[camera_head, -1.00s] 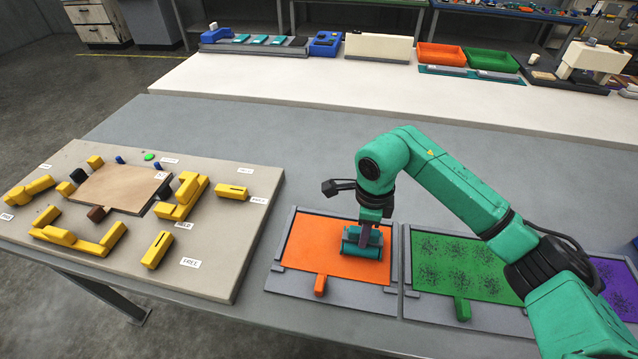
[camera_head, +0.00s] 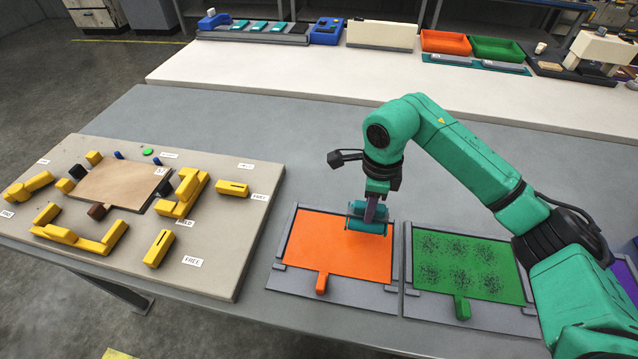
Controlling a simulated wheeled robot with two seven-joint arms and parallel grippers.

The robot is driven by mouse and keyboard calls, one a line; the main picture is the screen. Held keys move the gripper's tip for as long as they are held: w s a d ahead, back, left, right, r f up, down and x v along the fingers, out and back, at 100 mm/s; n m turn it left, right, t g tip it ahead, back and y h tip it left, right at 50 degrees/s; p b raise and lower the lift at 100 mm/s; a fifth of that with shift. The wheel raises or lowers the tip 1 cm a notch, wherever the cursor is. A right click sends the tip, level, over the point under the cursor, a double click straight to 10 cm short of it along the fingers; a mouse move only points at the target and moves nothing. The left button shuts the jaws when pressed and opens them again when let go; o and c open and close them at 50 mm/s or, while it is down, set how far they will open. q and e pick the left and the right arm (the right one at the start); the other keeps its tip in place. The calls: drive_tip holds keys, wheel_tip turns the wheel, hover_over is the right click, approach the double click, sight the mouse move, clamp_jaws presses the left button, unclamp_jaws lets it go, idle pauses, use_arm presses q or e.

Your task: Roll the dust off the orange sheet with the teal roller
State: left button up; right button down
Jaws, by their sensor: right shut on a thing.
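The orange sheet (camera_head: 330,245) lies in a grey tray on the table, and its visible surface looks clean, with no dark specks. My right gripper (camera_head: 375,205) is shut on the teal roller (camera_head: 366,222) at the upper right part of the orange sheet. A dark shadow lies just below the roller; I cannot tell whether it touches the sheet or hovers slightly above it. The gripper and roller hide the sheet's upper right corner. My left gripper is not in view.
A green sheet (camera_head: 485,262) with dark speckled patches lies in the tray to the right. A purple sheet (camera_head: 624,279) is partly hidden by my right arm. A fixture board (camera_head: 225,225) with yellow clamps stands left. Bare grey table lies behind the trays.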

drive_tip(key=shift+w+r+p, duration=0.1)
drive_tip(key=shift+r+p, duration=0.2)
drive_tip(key=shift+r, duration=0.45)
drive_tip(key=shift+r+p, duration=0.6)
drive_tip(key=shift+r, duration=0.5)
